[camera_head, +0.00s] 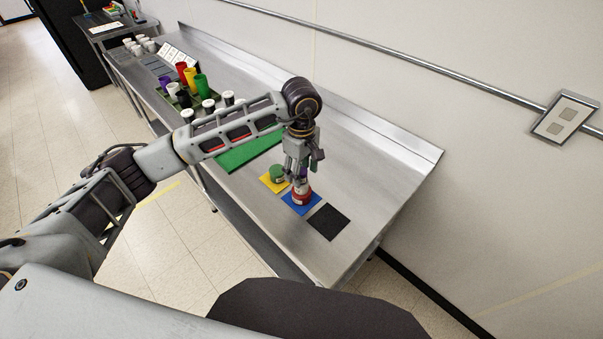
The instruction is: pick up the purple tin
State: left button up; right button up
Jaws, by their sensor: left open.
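My left gripper (299,174) points down over the blue mat (292,203), its fingers open. A red tin (301,195) stands on the blue mat, just below the fingertips. A small patch of purple shows between the fingers above the red tin. It looks like the purple tin (303,172) on top of the red one, mostly hidden by the fingers. I cannot tell whether the fingers touch it. A green tin (277,173) stands on the yellow mat (267,183), close beside the gripper. My right gripper is not in view.
A black mat (328,222) lies bare near the front end of the steel counter (372,185). A green mat (250,154) lies behind, partly under my arm. Farther back stand a rack of colored cups (201,86), white-lidded jars (208,105) and white cups (139,45). A wall runs along the right.

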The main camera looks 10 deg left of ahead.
pick_arm(q)
jog(key=shift+f, duration=0.7)
jog(key=c, duration=1.2)
